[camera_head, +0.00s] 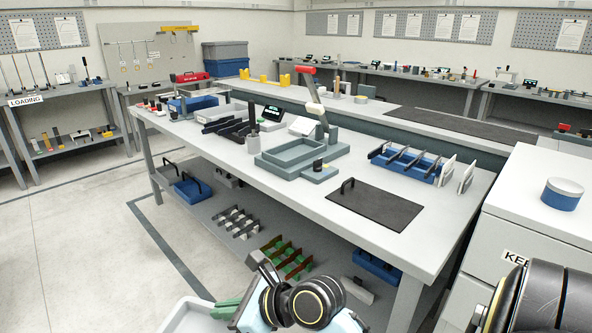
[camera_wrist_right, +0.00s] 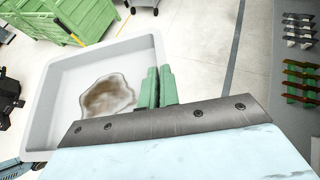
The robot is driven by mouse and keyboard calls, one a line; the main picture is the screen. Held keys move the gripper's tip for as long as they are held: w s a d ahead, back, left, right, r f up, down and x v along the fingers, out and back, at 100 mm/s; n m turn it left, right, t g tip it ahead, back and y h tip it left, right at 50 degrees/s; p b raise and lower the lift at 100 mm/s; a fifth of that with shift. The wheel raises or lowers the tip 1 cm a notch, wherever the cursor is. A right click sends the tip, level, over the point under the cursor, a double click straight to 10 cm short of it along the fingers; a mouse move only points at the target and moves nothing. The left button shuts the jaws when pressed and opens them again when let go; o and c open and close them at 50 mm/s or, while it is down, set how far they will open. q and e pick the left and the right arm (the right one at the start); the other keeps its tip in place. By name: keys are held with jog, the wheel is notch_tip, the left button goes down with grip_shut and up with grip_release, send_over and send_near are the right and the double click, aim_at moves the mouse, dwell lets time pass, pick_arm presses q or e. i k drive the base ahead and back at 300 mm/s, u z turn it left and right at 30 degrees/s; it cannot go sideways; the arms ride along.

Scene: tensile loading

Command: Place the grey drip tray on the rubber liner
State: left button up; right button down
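The grey drip tray (camera_wrist_right: 75,75) fills the left of the right wrist view, a shallow pale tray with a brown puddle-like stain on its floor. Its corner (camera_head: 188,312) shows at the bottom of the head view. My right gripper (camera_wrist_right: 158,88) has green fingers close together on the tray's near wall, one on each side of the rim; it also shows in the head view (camera_head: 226,309). A dark flat mat (camera_head: 385,210) with a black loop handle lies on the bench's near right; it may be the rubber liner. My left gripper is not in view.
The bench (camera_head: 420,240) also bears a grey-green tray fixture (camera_head: 290,152), a blue rack (camera_head: 405,165) and white plates. Its lower shelf (camera_head: 215,205) holds several small parts. A grey cabinet (camera_head: 535,195) stands at right. The floor at left is clear.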

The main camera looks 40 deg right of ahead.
aim_at(381, 205)
jog(key=i, duration=2.45)
jog(key=z, duration=3.6)
